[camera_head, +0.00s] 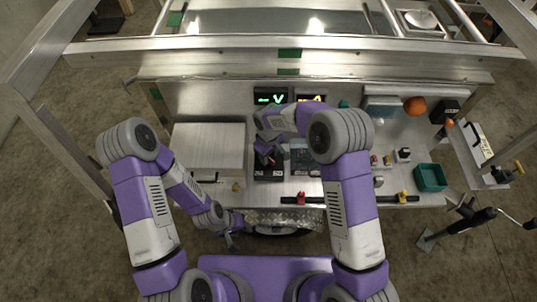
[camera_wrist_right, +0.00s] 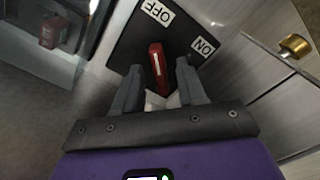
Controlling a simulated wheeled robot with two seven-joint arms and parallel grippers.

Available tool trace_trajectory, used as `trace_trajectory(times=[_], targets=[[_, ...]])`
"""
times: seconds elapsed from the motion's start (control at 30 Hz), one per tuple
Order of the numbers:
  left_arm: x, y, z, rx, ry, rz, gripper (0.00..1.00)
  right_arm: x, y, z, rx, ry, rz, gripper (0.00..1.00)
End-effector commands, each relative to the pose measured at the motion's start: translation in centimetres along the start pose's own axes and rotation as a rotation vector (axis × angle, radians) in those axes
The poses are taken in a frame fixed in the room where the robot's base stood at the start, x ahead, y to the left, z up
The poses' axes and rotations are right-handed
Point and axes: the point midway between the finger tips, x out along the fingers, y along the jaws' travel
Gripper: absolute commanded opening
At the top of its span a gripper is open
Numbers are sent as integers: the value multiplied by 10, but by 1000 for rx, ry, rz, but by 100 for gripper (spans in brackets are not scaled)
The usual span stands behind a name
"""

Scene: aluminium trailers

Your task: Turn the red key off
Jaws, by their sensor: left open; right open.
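The red key (camera_wrist_right: 158,68) stands on a black switch plate (camera_wrist_right: 185,28) in the right wrist view. An OFF label (camera_wrist_right: 157,13) is at the plate's upper left and an ON label (camera_wrist_right: 205,46) at its right. The key's visible edge runs nearly upright between them; its exact setting is unclear. My right gripper (camera_wrist_right: 158,84) is open, with one finger on each side of the key; contact cannot be told. In the head view my right gripper (camera_head: 266,156) is over the black plate (camera_head: 268,173), and the key is hidden. My left gripper (camera_head: 231,236) is open and low, away from the plate.
A grey box (camera_head: 208,148) stands left of the plate. Lit green and yellow displays (camera_head: 270,97) are behind it. A bar with red and yellow pieces (camera_head: 350,199) runs along the front. A teal bin (camera_head: 430,177) and an orange ball (camera_head: 414,106) are at the right.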

Motion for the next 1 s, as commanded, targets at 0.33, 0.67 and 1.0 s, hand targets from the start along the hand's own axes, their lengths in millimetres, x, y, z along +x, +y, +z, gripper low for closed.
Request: trace_trajectory(times=[0.33,0.67,1.0], targets=[[-9,4,0,0,0,0,43,-44,0,-1,0,3,1,40],[-14,5,1,0,0,0,43,-76,0,0,-1,0,0,40],[-14,5,1,0,0,0,43,-76,0,0,-1,0,0,40]])
